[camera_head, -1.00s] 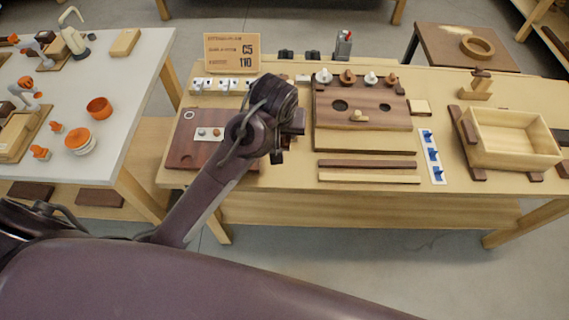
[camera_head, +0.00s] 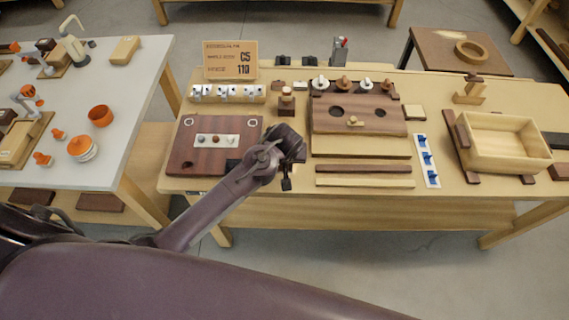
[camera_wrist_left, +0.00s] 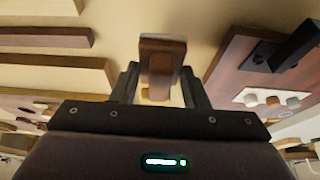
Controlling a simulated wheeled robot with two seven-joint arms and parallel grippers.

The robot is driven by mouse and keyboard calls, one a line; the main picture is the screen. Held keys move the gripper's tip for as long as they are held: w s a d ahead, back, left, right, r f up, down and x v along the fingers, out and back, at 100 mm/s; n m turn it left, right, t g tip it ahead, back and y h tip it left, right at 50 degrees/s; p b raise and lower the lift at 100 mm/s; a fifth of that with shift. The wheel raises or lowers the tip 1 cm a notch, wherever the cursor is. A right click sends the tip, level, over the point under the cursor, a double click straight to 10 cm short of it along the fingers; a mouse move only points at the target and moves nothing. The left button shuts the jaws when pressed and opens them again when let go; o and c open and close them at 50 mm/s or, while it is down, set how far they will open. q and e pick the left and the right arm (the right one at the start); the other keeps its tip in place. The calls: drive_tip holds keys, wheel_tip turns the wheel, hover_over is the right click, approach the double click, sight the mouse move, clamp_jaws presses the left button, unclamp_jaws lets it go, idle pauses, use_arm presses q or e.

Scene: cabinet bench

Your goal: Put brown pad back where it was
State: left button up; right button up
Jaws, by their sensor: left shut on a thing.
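My left gripper (camera_head: 288,172) is over the front part of the bench, between the reddish-brown board and the long strips. In the left wrist view, my left gripper (camera_wrist_left: 160,88) is shut on a brown block, which I take to be the brown pad (camera_wrist_left: 162,50). The pad sits between the two dark fingers, above the pale bench top. In the head view the wrist and fingers hide the pad. I cannot tell its exact height above the bench. My right gripper is not in view.
The reddish-brown board (camera_head: 180,158) with a white knob strip (camera_head: 215,140) lies left of my gripper; a dark block (camera_head: 233,165) is at its front edge. A holed board (camera_head: 375,122), long strips (camera_head: 365,169) and an open wooden box (camera_head: 505,160) are to the right.

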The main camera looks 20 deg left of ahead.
use_arm(q)
wheel_tip(320, 180, down, 4)
drive_tip(key=shift+r, duration=0.1)
drive_tip(key=shift+f, duration=0.2)
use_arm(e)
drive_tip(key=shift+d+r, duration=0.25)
use_arm(q)
drive_tip(key=o, duration=1.3)
drive_tip(key=shift+f, duration=0.1)
drive_tip(key=shift+o, duration=0.2)
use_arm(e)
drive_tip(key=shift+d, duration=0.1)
use_arm(q)
drive_tip(key=v, duration=1.2)
drive_tip(key=shift+b, duration=0.35)
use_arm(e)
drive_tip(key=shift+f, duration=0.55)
